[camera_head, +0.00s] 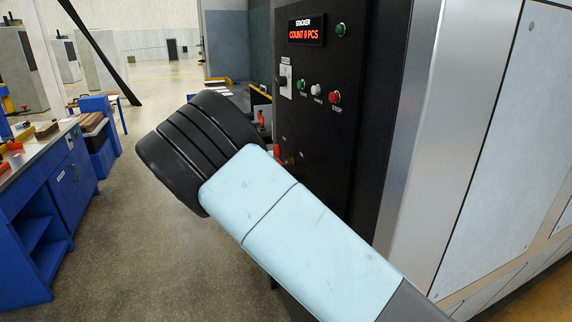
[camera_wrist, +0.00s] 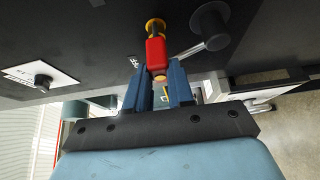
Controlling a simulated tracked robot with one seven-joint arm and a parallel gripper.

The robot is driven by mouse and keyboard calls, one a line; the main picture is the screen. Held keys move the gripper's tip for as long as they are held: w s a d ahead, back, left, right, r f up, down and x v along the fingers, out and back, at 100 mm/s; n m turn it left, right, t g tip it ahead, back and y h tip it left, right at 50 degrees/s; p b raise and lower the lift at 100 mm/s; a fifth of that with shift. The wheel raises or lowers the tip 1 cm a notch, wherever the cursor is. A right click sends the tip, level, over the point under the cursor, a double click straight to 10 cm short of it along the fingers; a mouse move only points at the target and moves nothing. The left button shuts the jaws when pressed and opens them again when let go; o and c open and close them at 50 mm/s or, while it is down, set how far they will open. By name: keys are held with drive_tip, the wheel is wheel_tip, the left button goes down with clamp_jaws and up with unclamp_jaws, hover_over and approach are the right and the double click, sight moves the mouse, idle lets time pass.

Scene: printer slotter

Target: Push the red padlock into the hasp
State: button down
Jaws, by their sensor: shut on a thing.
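The red padlock (camera_wrist: 155,52) is at the tips of my gripper's blue fingers in the wrist view. My gripper (camera_wrist: 158,76) is shut on it, with a finger on either side of its lower end. The padlock's top end meets a yellow hasp part (camera_wrist: 155,25) on the dark panel; I cannot tell whether the shackle is in it. In the head view, a small red piece, apparently the padlock (camera_head: 277,151), shows at the panel's edge beside my arm. My arm hides the gripper there.
A black round knob with a metal lever (camera_wrist: 210,28) stands close right of the padlock. The dark control panel (camera_head: 318,120) carries a lit display and several buttons. A blue workbench (camera_head: 60,185) is at the left, with open floor between.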

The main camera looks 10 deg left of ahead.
drive_tip(key=shift+d, duration=0.1)
idle(0.6)
drive_tip(key=c, duration=0.9)
unclamp_jaws()
drive_tip(key=shift+c, duration=0.2)
drive_tip(key=shift+o, duration=0.3)
